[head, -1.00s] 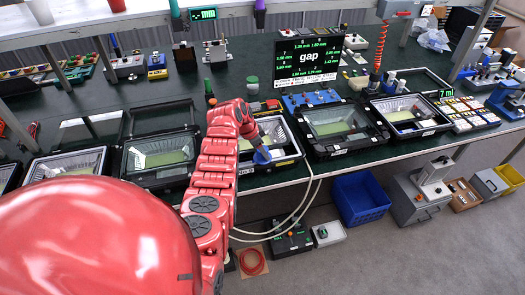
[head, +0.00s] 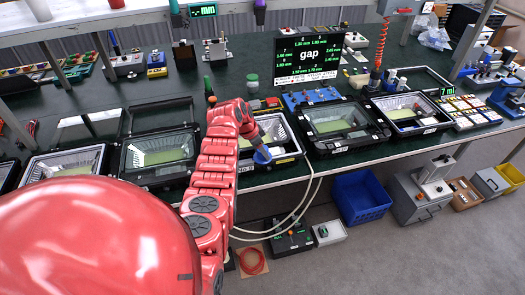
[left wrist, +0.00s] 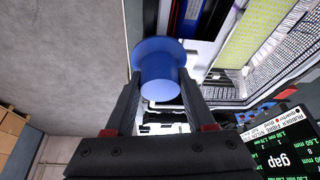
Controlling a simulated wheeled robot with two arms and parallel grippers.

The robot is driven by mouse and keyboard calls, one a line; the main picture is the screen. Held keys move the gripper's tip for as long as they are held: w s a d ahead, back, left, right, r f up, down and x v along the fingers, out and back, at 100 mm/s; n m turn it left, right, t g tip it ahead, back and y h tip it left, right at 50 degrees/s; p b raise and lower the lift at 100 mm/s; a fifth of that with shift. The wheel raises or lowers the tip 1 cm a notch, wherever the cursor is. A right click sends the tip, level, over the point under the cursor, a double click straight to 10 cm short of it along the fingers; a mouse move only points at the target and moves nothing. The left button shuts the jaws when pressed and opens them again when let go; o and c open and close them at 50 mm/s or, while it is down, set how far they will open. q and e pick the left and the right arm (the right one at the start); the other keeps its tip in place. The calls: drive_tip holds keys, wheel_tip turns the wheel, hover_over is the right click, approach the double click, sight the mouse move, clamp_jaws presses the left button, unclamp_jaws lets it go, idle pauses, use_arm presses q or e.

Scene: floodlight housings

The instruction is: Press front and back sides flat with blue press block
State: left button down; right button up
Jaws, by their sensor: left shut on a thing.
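My left gripper (head: 256,146) is shut on the blue press block (head: 262,156), at the front edge of a floodlight housing (head: 284,133) on the green bench. In the left wrist view the gripper (left wrist: 160,98) has its two fingers on either side of the block (left wrist: 160,62), whose wide round end points away from the fingers. The housing's frame and reflector (left wrist: 285,65) are beyond it at the upper right. I cannot tell whether the block touches the frame. My arm hides the housing's left part. My right gripper is not in view.
A gap display (head: 309,55) stands behind, with several readings around 1.50 mm. Other housings stand on both sides, such as the black one (head: 373,130) at right and another (head: 127,165) at left. A blue bin (head: 362,200) is on the floor below.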

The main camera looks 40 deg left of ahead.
use_arm(q)
drive_tip(key=shift+s+d+f, duration=0.1)
drive_tip(key=shift+f, duration=0.05)
idle(0.3)
drive_tip(key=shift+r, duration=0.9)
drive_tip(key=shift+r+p, duration=0.4)
drive_tip(key=shift+r, duration=1.25)
